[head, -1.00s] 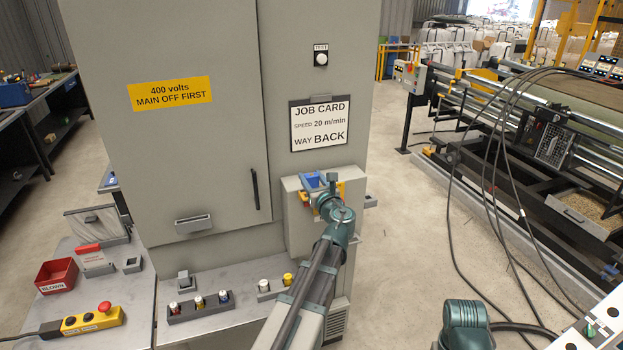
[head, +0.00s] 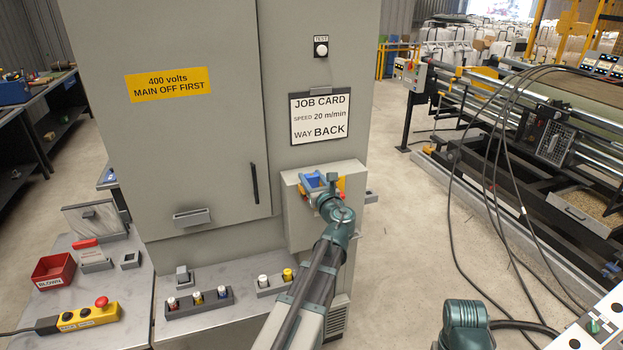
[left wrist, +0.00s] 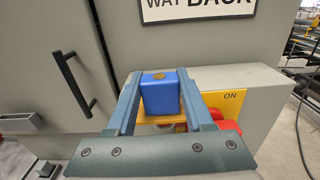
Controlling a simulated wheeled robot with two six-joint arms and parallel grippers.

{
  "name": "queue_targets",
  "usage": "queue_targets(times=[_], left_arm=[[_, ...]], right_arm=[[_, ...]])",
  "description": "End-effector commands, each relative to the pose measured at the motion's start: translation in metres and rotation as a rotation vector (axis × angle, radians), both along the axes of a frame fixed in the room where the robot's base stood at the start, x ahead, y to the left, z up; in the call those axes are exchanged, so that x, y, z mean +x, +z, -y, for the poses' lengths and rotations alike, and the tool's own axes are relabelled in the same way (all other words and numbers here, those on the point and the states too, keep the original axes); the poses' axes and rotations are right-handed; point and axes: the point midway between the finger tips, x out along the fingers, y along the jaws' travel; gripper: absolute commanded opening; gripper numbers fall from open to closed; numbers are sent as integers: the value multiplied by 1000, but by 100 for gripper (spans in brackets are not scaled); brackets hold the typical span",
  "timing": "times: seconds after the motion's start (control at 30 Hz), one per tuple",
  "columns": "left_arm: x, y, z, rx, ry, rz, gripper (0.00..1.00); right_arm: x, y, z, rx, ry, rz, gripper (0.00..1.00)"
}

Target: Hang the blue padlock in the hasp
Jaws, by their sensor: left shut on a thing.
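The blue padlock (left wrist: 160,97) is upright between the two fingers of my left gripper (left wrist: 160,78), which is shut on it. In the head view, the padlock (head: 314,180) and left gripper (head: 319,183) are in front of the grey switch box on the cabinet. A yellow strip (left wrist: 130,124) shows just below the padlock, beside the red switch handle (left wrist: 229,126) and the yellow ON plate (left wrist: 228,103). The padlock's shackle and the hasp's hole are hidden, so I cannot tell whether the shackle is in the hasp. My right gripper is out of view.
The switch box (head: 296,216) stands out from the cabinet (head: 215,130), under the job card (head: 318,119). A shelf below holds fuses in trays (head: 199,306). A red bin (head: 53,273) and yellow button box (head: 90,316) are at left. Open floor and cables (head: 455,190) lie right.

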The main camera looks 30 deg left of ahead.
Motion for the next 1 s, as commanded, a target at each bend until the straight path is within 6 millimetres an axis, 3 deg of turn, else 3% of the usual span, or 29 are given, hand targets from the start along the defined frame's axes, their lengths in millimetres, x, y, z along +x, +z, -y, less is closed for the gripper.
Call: queue_targets(times=[0.03,0.07,0.23,0.63,1.0], left_arm=[[0,-2,0,0,0,0,0],[0,-2,0,0,0,0,54],[0,-1,0,0,0,0,84],[-3,-1,3,0,-1,0,87],[-53,-1,60,0,-4,0,87]], right_arm=[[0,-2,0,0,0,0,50],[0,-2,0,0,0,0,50],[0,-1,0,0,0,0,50],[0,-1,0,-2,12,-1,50],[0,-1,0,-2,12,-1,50]])
